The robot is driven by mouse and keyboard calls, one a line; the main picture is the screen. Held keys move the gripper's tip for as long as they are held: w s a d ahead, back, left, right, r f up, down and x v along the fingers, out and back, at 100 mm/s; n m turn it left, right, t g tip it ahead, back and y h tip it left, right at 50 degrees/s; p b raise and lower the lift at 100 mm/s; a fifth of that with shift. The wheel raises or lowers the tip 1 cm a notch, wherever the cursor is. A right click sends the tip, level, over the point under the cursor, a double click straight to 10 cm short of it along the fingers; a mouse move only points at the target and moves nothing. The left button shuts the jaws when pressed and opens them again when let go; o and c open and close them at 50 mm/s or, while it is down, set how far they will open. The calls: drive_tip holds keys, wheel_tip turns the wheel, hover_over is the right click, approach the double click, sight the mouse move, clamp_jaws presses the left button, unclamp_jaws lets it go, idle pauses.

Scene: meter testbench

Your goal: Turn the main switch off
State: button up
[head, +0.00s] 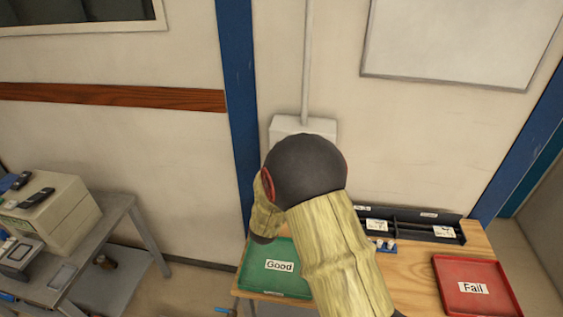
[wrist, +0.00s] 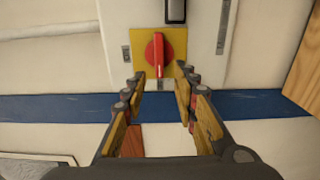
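The main switch (wrist: 158,54) is a red rotary knob with a raised handle on a yellow square plate, on a pale box. In the wrist view the handle stands along the picture's vertical, just beyond my fingertips. My gripper (wrist: 160,80) is open, with its two fingers apart and the lower end of the handle showing between their tips. Nothing is held, and I cannot tell if a finger touches the handle. In the head view my arm hides the switch and my gripper; only the top of a white wall box (head: 303,125) shows behind it.
Below is a wooden table with a green "Good" tray (head: 262,280), a red "Fail" tray (head: 473,303) and a black organizer (head: 412,222). A grey bench (head: 112,218) with devices stands at left. A blue post (head: 237,100) runs beside the wall box.

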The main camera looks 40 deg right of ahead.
drive_tip(key=v, duration=0.8)
idle(0.4)
